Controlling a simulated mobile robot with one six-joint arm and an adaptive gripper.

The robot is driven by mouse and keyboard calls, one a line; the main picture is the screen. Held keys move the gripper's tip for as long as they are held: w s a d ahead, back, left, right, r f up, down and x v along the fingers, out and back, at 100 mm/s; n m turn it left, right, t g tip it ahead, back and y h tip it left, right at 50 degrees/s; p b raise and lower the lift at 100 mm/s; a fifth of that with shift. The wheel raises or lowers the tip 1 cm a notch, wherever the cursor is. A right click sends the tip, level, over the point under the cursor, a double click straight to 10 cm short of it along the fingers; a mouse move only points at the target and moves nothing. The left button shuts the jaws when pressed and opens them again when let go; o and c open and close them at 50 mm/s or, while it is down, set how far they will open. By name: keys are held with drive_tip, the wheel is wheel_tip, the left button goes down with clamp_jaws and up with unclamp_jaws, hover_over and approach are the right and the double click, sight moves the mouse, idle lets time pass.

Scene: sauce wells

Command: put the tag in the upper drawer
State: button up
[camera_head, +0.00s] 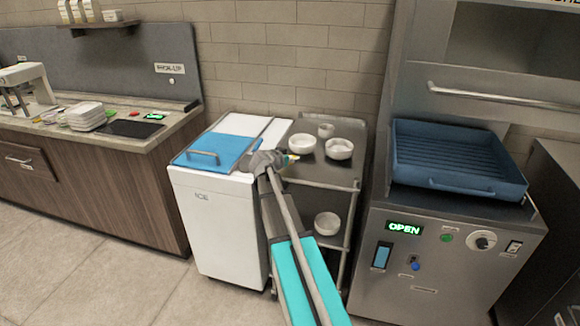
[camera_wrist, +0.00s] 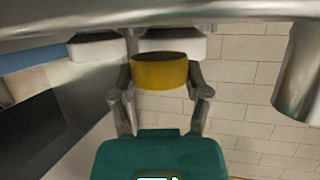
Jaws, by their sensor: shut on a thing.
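My gripper (camera_head: 284,160) is above the front of the steel cart, beside the white chest. In the wrist view my gripper (camera_wrist: 160,82) is shut on a yellow piece (camera_wrist: 160,72), held between its two fingers. The piece has a darker rounded top; I cannot tell for sure that it is the tag. A small yellow-green bit (camera_head: 293,157) shows at the fingertips in the head view. A drawer front (camera_head: 27,163) with a bar handle is shut in the wooden counter at the far left. No second drawer is clear below it.
White bowls (camera_head: 339,149) stand on the cart's top (camera_head: 325,172), close to my gripper. The white chest (camera_head: 215,215) has a blue lid (camera_head: 213,150). A blue basket (camera_head: 455,183) sits in the steel machine at right. Floor is clear at front left.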

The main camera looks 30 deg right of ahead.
drive_tip(key=shift+f+b, duration=0.65)
drive_tip(key=shift+f, duration=0.35)
drive_tip(key=shift+f, duration=0.15)
drive_tip(key=o, duration=1)
drive_tip(key=shift+o, duration=0.2)
drive_tip(key=shift+r, duration=0.2)
drive_tip(key=shift+s+a+r, duration=0.15)
drive_tip(key=shift+a, duration=0.1)
drive_tip(key=p+v, duration=0.4)
drive_tip(key=v, duration=0.7)
drive_tip(key=shift+a+p, duration=0.2)
drive_tip(key=shift+p, duration=0.1)
